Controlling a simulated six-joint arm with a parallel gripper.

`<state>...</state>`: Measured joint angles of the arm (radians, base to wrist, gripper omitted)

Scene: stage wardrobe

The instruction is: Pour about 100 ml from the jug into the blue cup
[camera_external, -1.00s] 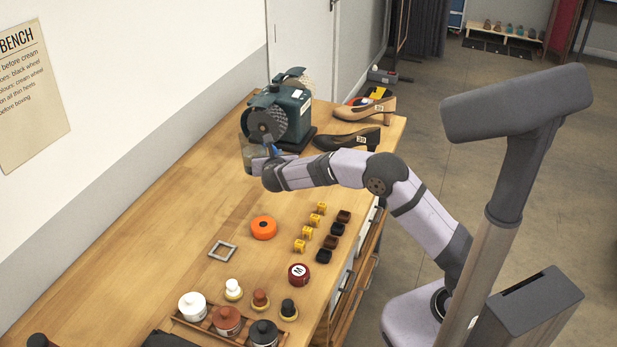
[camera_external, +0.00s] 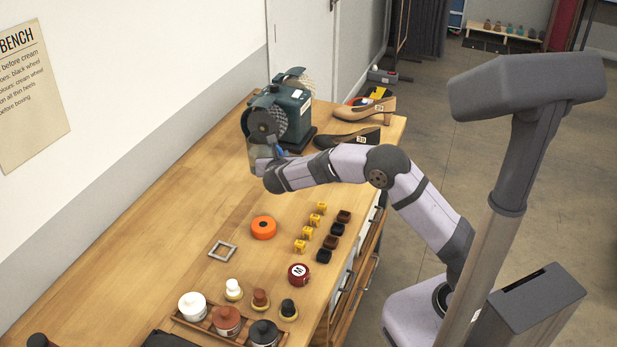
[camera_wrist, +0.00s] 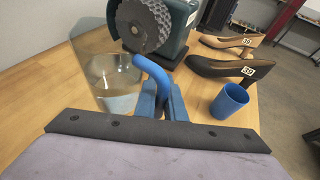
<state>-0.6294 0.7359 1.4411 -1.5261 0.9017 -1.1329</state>
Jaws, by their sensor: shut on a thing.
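The clear jug (camera_wrist: 112,80) has a blue handle (camera_wrist: 150,76) and holds some clear liquid; it stands at the left in the wrist view. My gripper (camera_wrist: 165,100) is shut on the blue handle. The jug also shows, partly hidden, beside the grinder in the external view (camera_external: 257,157). Its base is hard to make out there. The blue cup (camera_wrist: 229,101) stands upright on the bench to the right of my gripper in the wrist view. I cannot make the cup out in the external view, where my arm may hide it.
A green grinder (camera_external: 292,116) with wheels stands just behind the jug. A tan shoe (camera_external: 364,108) and a black shoe (camera_external: 347,136) are to its right. An orange disc (camera_external: 263,228) and several small blocks lie nearer the front. The bench's left side is clear.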

